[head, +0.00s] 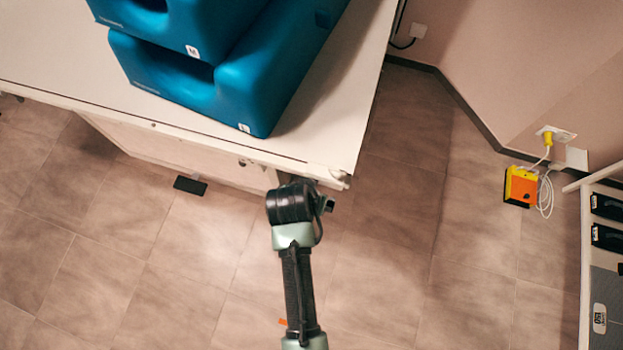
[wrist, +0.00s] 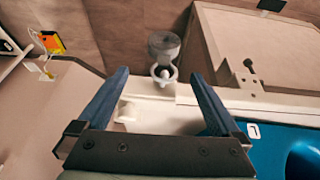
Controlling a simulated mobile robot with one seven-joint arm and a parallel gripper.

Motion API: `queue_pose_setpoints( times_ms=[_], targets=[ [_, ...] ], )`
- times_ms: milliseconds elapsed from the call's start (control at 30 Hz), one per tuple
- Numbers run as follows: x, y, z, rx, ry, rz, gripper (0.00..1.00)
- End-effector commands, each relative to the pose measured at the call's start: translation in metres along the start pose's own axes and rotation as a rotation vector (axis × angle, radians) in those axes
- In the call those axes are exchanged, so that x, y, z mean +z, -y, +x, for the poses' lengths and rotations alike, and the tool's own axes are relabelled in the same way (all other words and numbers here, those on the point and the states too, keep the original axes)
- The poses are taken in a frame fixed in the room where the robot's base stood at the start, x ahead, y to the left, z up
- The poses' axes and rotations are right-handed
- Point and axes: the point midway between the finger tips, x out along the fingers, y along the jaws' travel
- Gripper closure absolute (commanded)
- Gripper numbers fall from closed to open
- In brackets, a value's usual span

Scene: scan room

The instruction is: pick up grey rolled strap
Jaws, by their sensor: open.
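Large blue foam blocks (head: 265,85) are stacked on the table. An orange-yellow box (head: 520,186) with a cable is by the wall at right. A rack (head: 604,280) stands at the right edge. A small black item (head: 190,185) is below the table edge. Open floor lies between.

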Motion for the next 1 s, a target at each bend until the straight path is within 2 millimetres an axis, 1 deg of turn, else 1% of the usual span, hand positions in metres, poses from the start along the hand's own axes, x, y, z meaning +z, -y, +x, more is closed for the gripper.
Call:
queue_pose_setpoints(
  times_ms=[33,100,367,700,800,1000],
  targets=[
    [0.000,0.000,0.008,0.000,0.001,0.001,0.00],
    [0.000,0.000,0.015,0.000,0.000,0.001,0.00],
    [-0.001,0.001,0.028,0.000,-0.002,0.001,0.00],
    [0.002,0.006,0.067,0.000,-0.001,0.001,0.00],
    [0.002,0.006,0.073,0.000,-0.002,0.001,0.00],
    [0.001,0.006,0.075,-0.001,-0.003,0.001,0.00]
  ],
)
